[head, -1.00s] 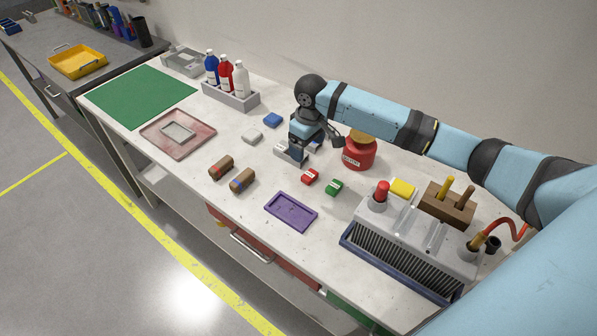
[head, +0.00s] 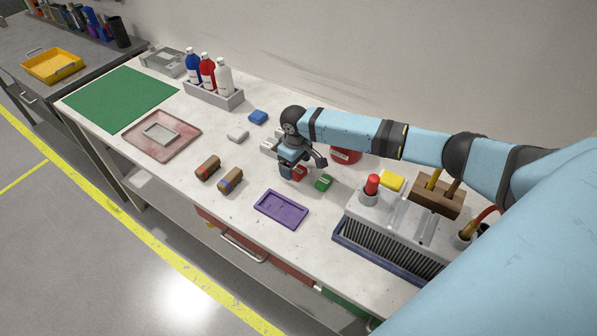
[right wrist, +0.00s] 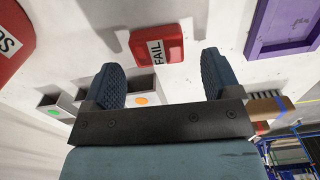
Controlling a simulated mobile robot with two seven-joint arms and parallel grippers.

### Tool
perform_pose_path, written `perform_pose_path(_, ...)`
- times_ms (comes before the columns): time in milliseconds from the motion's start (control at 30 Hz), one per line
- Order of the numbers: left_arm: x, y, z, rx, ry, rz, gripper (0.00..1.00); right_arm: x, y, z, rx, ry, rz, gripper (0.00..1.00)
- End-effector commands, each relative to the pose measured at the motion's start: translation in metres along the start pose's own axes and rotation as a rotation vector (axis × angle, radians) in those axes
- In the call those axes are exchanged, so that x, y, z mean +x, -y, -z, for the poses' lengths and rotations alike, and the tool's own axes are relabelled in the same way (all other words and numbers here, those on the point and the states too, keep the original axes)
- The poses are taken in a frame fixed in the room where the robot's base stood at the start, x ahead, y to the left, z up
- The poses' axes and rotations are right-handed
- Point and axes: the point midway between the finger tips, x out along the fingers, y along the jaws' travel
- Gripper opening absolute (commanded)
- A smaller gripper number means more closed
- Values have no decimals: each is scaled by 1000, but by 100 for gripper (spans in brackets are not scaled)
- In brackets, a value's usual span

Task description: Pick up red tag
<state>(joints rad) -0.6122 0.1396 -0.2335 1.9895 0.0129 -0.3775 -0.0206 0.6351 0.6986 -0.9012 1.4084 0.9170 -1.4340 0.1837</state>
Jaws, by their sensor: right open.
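The red tag (right wrist: 157,44), a small block with a white label reading FAIL, lies on the workbench. In the right wrist view it is beyond and between the two spread fingers, apart from both. In the head view the red tag (head: 299,172) is partly hidden by my right gripper (head: 290,174), which is above and beside it. The right gripper (right wrist: 158,82) is open and empty. A green tag (head: 323,182) lies just right of the red one. My left gripper is not in view.
A purple tray (head: 281,209) lies in front of the tags. A red container (head: 346,156) stands behind, partly hidden by my arm. A grey machine (head: 398,222) with a red button stands right. Blue (head: 257,117) and white (head: 238,135) blocks lie farther back.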

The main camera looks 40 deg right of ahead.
Motion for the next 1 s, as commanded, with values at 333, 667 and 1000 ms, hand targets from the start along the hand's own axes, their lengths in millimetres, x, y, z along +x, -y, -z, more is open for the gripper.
perform_pose_path(333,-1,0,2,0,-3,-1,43,17,0,0,0,-1,0,83)
perform_pose_path(667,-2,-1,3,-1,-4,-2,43,17,0,0,0,0,0,30)
perform_pose_path(1000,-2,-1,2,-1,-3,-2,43,12,0,0,0,-1,0,29)
